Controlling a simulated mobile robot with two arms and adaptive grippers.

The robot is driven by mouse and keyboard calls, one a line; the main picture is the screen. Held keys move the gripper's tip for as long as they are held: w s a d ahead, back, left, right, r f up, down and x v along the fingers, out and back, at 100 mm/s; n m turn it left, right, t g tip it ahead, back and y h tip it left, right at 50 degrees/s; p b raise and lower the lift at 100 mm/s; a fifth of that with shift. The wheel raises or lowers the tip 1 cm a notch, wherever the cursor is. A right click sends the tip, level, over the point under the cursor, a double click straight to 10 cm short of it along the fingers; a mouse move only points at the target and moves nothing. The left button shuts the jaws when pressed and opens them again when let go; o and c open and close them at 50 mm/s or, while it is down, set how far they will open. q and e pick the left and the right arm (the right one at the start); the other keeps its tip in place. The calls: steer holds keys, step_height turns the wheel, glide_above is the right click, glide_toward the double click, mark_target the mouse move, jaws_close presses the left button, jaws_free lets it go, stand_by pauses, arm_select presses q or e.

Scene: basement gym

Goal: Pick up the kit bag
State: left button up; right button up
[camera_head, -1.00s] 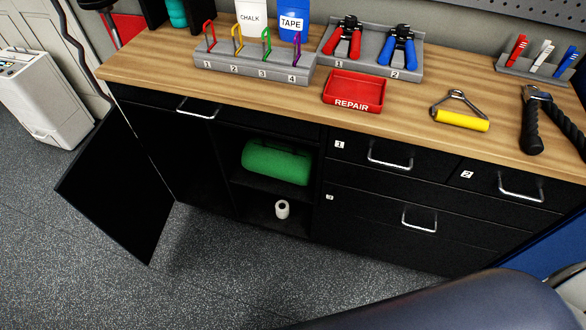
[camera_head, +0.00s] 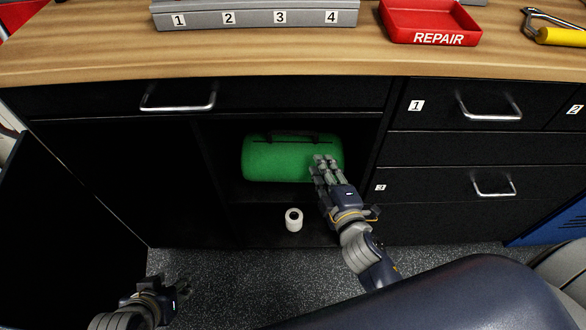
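The kit bag (camera_head: 272,160) is a green rolled bag with a dark handle on top. It lies on the upper shelf inside the open cabinet compartment. My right gripper (camera_head: 325,162) is at the bag's right end, its fingers overlapping that end in the picture. I cannot tell whether they touch the bag, or whether this gripper is open or shut. My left gripper (camera_head: 178,290) is low over the floor at the lower left, well apart from the bag. Its finger opening is too small and dark to judge.
A white roll (camera_head: 294,219) stands on the lower shelf below the bag. The cabinet door (camera_head: 70,230) hangs open at the left. The worktop (camera_head: 250,62) above holds a numbered rack (camera_head: 256,15) and a red repair tray (camera_head: 430,22). Closed drawers (camera_head: 470,150) stand at right.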

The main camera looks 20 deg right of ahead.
mark_target(294, 134)
steer(key=w+a+r+n, duration=0.1)
steer(key=w, duration=0.1)
steer(key=w+a+r+n+t+y, duration=0.1)
steer(key=n, duration=0.1)
steer(key=w+a+r+n+y, duration=0.1)
steer(key=w+n, duration=0.1)
steer(key=shift+w+a+t, duration=0.3)
steer(key=shift+a, duration=0.05)
steer(key=shift+w+f, duration=0.1)
steer(key=shift+w, duration=0.75)
steer(key=w, duration=0.4)
steer(key=shift+w+a+f+b, duration=0.1)
steer(key=shift+w+a+b, duration=0.05)
steer(key=shift+a+b, duration=0.2)
arm_select(q)
steer(key=r, duration=0.1)
steer(key=w+r+t, duration=0.1)
steer(key=shift+w+d+r, duration=0.2)
steer(key=shift+r, duration=0.1)
arm_select(e)
jaws_close()
